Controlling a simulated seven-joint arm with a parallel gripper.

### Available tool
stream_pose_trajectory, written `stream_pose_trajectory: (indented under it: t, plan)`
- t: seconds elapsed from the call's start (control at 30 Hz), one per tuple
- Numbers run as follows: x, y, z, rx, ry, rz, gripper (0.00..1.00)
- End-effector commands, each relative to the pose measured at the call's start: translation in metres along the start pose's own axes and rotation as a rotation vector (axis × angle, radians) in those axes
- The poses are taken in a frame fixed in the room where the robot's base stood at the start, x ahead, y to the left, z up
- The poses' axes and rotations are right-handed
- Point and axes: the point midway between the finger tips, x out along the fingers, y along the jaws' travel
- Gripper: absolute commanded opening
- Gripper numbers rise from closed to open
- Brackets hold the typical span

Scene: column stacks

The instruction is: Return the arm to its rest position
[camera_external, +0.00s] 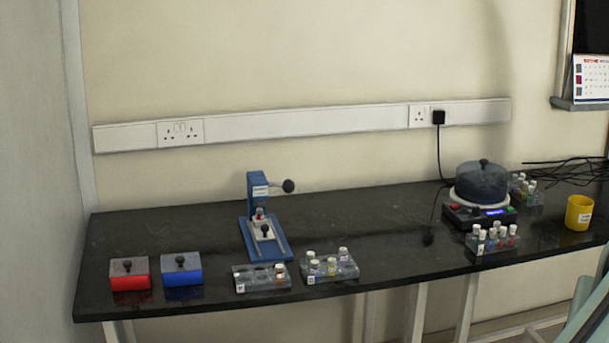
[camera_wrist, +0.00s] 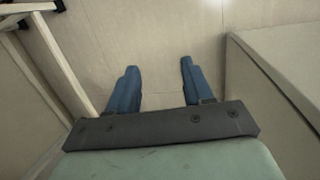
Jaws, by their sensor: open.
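My gripper (camera_wrist: 156,68) shows in the wrist view with its two blue fingers wide apart. Nothing is between them. It is over bare pale floor (camera_wrist: 160,30), clear of the bench top. In the external view only a pale green part of my arm shows at the lower right edge; my gripper is out of that picture.
The dark bench (camera_external: 380,240) carries a red box (camera_external: 130,282), a blue box (camera_external: 182,275), a blue press (camera_external: 262,225), several vial racks (camera_external: 330,268), a device with a dark dome (camera_external: 482,185) and a yellow mug (camera_external: 579,212). White legs (camera_wrist: 62,62) stand left in the wrist view.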

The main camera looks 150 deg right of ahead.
Motion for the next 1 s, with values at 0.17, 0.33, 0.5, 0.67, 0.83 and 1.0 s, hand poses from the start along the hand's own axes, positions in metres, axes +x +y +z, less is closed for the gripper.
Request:
stream_pose_trajectory:
  t: [0.17,0.33,0.5,0.67,0.83,1.0]
  plan:
    - [0.029,-0.032,0.089,-0.211,-0.074,0.017,0.51]
    - [0.053,-0.045,0.166,-0.403,-0.143,0.035,0.51]
    - [0.072,-0.043,0.239,-0.586,-0.214,0.056,0.51]
    - [0.084,-0.033,0.293,-0.726,-0.273,0.074,0.51]
    - [0.091,-0.022,0.325,-0.815,-0.312,0.086,0.51]
    - [0.093,-0.019,0.335,-0.843,-0.325,0.090,0.51]
